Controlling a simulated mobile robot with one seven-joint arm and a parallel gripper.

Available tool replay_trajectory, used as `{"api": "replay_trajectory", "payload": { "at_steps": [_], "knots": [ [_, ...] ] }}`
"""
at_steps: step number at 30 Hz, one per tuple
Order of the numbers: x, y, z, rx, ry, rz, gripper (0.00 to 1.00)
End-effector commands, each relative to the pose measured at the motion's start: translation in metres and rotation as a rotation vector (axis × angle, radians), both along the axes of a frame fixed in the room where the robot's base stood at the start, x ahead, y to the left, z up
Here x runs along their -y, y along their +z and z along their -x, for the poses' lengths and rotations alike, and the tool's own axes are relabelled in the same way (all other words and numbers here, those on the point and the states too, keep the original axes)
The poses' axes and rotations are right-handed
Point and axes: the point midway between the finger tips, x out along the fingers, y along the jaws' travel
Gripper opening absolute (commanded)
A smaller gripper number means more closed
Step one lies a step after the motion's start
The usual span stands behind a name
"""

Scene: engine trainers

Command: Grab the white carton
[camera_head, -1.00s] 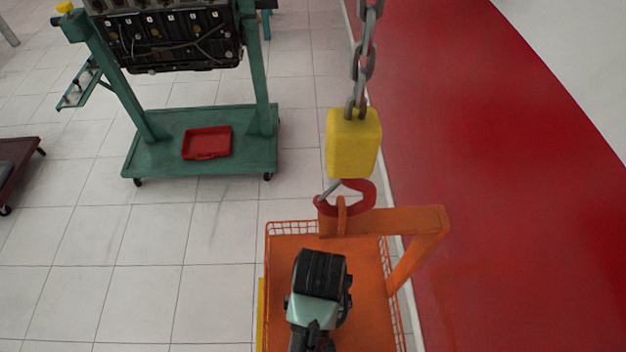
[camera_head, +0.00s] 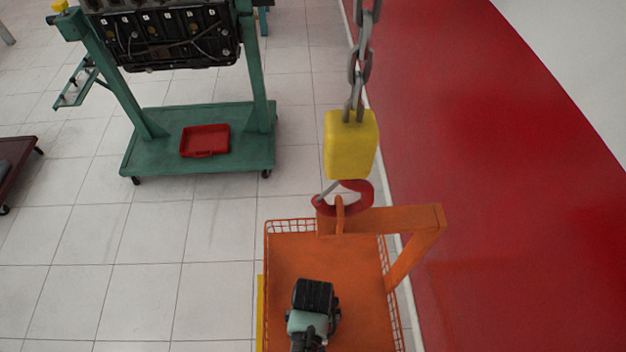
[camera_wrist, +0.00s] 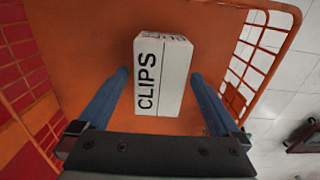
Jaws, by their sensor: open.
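The white carton (camera_wrist: 161,78), lettered "CLIPS" in black, stands on the orange platform (camera_wrist: 75,25) in the wrist view. My gripper (camera_wrist: 158,78) is open, with one blue finger on each side of the carton's near part and a gap visible on both sides. The fingers do not appear to touch it. In the head view my gripper and wrist (camera_head: 311,300) are over the orange platform (camera_head: 345,270); the arm hides the carton there, and the fingertips are not visible.
Orange wire mesh sides (camera_wrist: 247,60) edge the platform. A yellow hoist block (camera_head: 351,145) hangs on a chain, its red hook by the orange crane arm (camera_head: 385,219).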

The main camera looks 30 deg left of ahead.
Motion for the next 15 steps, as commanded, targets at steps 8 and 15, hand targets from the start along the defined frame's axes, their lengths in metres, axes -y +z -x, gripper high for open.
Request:
{"api": "replay_trajectory", "payload": {
  "at_steps": [8, 15],
  "knots": [
    [0.0, -0.016, -0.001, 0.002, 0.001, 0.0, 1.0],
    [0.0, -0.016, -0.001, 0.002, 0.001, 0.0, 0.86]
  ]
}}
